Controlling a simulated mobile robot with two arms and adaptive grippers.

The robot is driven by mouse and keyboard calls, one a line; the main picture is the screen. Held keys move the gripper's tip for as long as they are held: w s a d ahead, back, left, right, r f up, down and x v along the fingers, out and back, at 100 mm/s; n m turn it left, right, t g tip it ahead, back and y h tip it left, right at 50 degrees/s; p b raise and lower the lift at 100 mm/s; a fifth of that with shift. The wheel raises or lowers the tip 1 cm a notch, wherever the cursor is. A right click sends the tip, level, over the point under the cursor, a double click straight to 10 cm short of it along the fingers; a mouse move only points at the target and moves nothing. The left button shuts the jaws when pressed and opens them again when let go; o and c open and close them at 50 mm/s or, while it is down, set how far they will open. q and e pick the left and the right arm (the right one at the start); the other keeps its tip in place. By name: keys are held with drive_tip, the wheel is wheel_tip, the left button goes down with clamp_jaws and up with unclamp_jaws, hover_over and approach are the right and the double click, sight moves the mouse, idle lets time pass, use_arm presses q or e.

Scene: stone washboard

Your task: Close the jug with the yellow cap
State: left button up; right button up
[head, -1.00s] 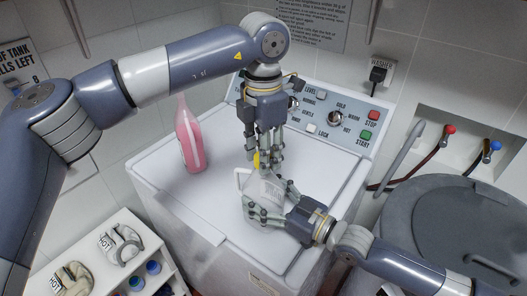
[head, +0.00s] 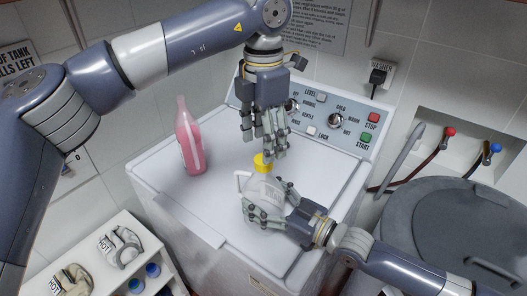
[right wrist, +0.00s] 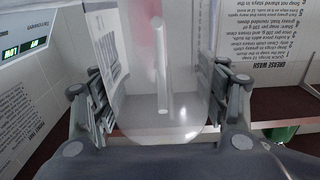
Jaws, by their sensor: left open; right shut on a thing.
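The white, translucent jug (head: 263,188) stands on the washer top, its handle toward the left. The yellow cap (head: 263,161) sits at the top of its neck; I cannot tell how tightly it is seated. My left gripper (head: 263,143) is open and empty just above and behind the cap, fingers pointing down. My right gripper (head: 265,208) is shut on the jug's lower body from the right and hides part of it. In the right wrist view the clear jug (right wrist: 155,90) fills the space between the right gripper's fingers (right wrist: 150,112).
A pink bottle (head: 190,138) stands on the washer (head: 205,205), left of the jug. The control panel (head: 325,118) is behind my left gripper. A grey lidded bin (head: 450,225) is at right, and a white shelf (head: 105,225) at lower left.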

use_arm(q)
wheel_tip(320, 180, up, 7)
drive_tip(key=shift+r, duration=0.2)
use_arm(e)
drive_tip(key=o, duration=2.2)
drive_tip(key=shift+c, duration=0.2)
drive_tip(key=v, duration=1.2)
